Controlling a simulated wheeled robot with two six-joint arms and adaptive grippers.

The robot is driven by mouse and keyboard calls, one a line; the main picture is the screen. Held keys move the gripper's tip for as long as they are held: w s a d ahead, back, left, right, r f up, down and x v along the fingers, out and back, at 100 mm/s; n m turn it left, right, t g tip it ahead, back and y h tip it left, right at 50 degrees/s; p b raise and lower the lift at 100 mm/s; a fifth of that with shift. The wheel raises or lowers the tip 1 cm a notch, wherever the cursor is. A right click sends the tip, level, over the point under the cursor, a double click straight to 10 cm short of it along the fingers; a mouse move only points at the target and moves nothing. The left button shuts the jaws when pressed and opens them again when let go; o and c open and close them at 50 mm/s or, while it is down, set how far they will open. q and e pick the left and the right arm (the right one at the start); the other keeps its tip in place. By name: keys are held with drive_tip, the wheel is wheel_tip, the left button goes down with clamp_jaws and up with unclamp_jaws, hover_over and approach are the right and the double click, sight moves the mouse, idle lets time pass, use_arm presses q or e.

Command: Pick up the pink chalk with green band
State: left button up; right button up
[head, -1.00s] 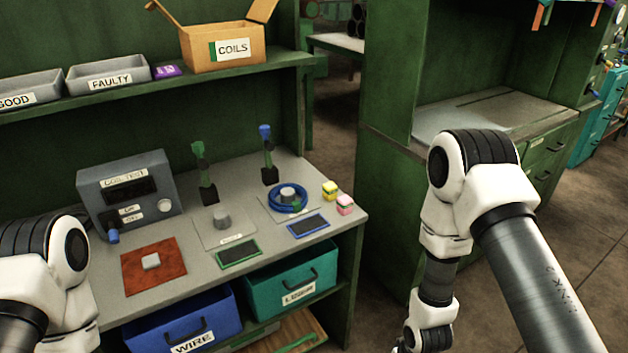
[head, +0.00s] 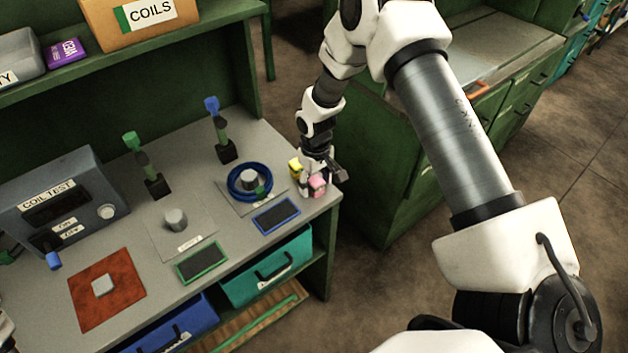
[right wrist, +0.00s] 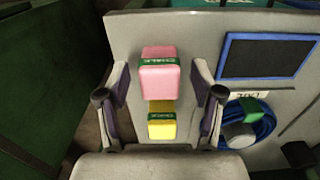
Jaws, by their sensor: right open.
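The pink chalk (head: 318,184) with a green band stands near the right front corner of the workbench. In the right wrist view the pink chalk (right wrist: 159,78) lies between the spread fingers, with space on both sides. My right gripper (head: 322,174) is open and is over the chalk from above. A yellow chalk (head: 295,168) with a green band stands just behind the pink one; it also shows in the right wrist view (right wrist: 162,122). The gripper partly hides both in the head view.
A blue coil (head: 233,190) around a grey post is left of the chalks. A blue-framed slate (head: 276,217) lies in front of it. Upright green-handled and blue-topped tools (head: 221,135) stand behind. The bench edge is close on the right, with open floor (head: 400,270) beyond.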

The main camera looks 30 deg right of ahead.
drive_tip(key=shift+w+d+f, duration=0.1)
drive_tip(key=shift+f, duration=0.65)
drive_tip(key=shift+r, duration=0.1)
drive_tip(key=shift+c, duration=1.3)
clamp_jaws()
drive_tip(key=shift+r, duration=0.1)
